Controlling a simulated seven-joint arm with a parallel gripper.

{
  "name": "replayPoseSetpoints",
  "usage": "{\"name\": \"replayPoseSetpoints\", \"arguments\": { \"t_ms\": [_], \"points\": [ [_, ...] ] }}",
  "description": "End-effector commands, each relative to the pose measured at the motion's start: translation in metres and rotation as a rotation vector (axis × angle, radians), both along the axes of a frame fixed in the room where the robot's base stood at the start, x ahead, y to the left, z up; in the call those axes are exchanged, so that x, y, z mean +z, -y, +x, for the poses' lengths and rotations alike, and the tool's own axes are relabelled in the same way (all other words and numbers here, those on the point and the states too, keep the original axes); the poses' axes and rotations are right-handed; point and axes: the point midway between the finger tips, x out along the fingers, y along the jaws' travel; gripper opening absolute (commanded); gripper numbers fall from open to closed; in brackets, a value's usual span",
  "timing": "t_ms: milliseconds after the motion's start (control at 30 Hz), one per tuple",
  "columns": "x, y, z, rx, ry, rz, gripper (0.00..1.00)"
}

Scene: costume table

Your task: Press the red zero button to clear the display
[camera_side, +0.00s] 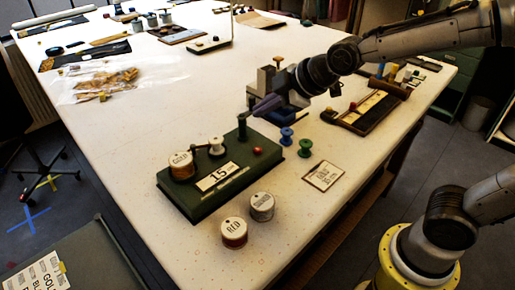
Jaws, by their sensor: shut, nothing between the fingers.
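The green device box (205,200) stands on the white table in the side view. A label plate (218,177) on it reads "15". The small red button (258,151) sits on the box top near its right end. My gripper (256,111) is shut and empty, with its dark fingers above and behind the right end of the box. It is apart from the red button. A labelled spool (181,166), a white spool (217,146) and a dark post (242,128) stand on the box's left and back parts.
A spool marked RED (234,233) and a grey-topped spool (262,207) stand in front of the box. A blue spool (286,136), a green spool (305,148) and a card (323,176) lie to its right.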

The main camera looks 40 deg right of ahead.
Motion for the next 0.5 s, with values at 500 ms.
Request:
{"name": "replayPoseSetpoints", "arguments": {
  "t_ms": [500],
  "points": [
    [-0.064,0.0,-0.001,0.001,-0.002,0.001,0.0]
  ]
}}
